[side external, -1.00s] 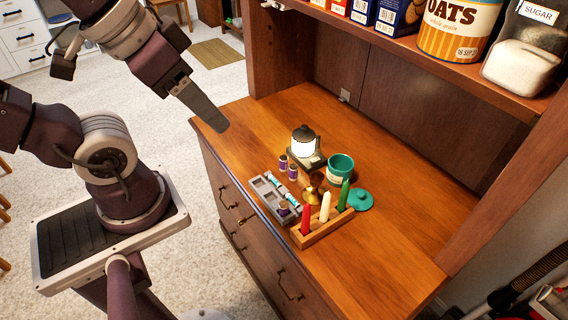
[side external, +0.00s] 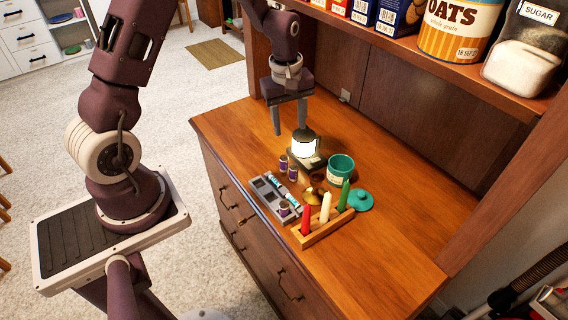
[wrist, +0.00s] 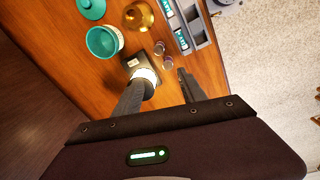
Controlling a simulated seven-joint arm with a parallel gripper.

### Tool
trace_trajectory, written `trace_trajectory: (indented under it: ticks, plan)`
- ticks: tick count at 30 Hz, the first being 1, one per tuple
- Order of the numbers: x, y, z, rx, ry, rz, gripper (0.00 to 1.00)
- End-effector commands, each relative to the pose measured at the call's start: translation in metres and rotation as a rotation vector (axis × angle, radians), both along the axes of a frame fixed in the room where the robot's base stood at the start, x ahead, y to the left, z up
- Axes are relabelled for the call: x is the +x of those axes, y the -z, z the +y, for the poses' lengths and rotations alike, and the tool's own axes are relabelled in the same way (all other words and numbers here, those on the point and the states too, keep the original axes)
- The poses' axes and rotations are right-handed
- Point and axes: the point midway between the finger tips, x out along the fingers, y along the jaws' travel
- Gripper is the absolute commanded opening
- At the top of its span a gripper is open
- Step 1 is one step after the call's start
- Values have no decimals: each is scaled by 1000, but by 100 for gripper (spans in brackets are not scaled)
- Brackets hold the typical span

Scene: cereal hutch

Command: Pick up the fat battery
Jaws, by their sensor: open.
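Two fat dark purple batteries with pale ends, one (side external: 283,163) slightly behind the other (side external: 293,172), stand on the wooden top beside the grey battery tray (side external: 262,191). They also show in the wrist view, one (wrist: 168,47) nearer the tray and one (wrist: 168,62) nearer my fingers. Another fat purple battery (side external: 284,208) sits at the tray's near end, and slim teal batteries (side external: 293,200) lie in the tray. My gripper (side external: 290,131) points down above the top, behind the standing batteries. It is open and empty, its fingers (wrist: 160,78) apart.
A lit lantern (side external: 304,146) is close to one fingertip. Around it are a teal pot (side external: 340,168), its lid (side external: 360,200), a brass object (side external: 312,196) and a wooden candle holder (side external: 323,228) with three candles. The hutch shelf (side external: 400,48) overhangs the back. The top's left end is clear.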

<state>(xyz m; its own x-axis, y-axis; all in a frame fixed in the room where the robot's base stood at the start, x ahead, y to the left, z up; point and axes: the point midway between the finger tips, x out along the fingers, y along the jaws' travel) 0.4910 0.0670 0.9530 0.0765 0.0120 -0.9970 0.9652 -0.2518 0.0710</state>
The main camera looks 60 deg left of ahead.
Motion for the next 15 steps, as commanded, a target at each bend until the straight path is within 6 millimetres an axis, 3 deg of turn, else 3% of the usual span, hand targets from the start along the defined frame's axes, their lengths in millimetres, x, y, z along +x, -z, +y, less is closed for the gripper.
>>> trace_trajectory:
  ticks: [1,3,15]
  plan:
    - [1,30,9,-10,-76,34,49]
    - [3,57,18,-16,-159,57,49]
    - [1,123,27,-21,-227,78,49]
